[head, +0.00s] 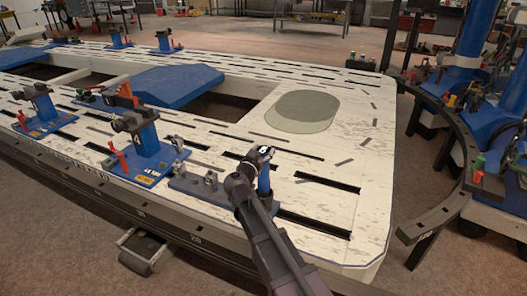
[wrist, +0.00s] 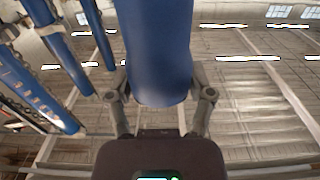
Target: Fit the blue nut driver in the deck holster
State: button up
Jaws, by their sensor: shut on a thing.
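The blue nut driver (head: 264,181) is roughly upright beside my wrist, over the near right part of the pale slotted deck (head: 330,235). My gripper (head: 264,157) is shut on it. In the wrist view, the driver's thick blue body (wrist: 155,50) stands between the two fingers of my gripper (wrist: 160,98), its rounded end towards the palm. The far end of the driver is out of the wrist view. A low grey plate with small metal fittings (head: 196,183) lies left of my gripper; I cannot tell whether it is the deck holster.
A blue clamp stand with red handles (head: 145,155) stands left of the plate, and another (head: 40,110) is farther left. A raised blue panel (head: 165,85) and a grey-green oval (head: 302,111) are farther back. A dark curved rail (head: 465,150) runs along the right.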

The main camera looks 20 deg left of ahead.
jog(key=shift+f+b, duration=2.5)
dwell(0.7)
jog(key=o, duration=1.3)
jog(key=shift+s, duration=0.15)
jog(key=s+a, duration=0.1)
jog(key=s, duration=1)
jog(key=shift+s, duration=0.35)
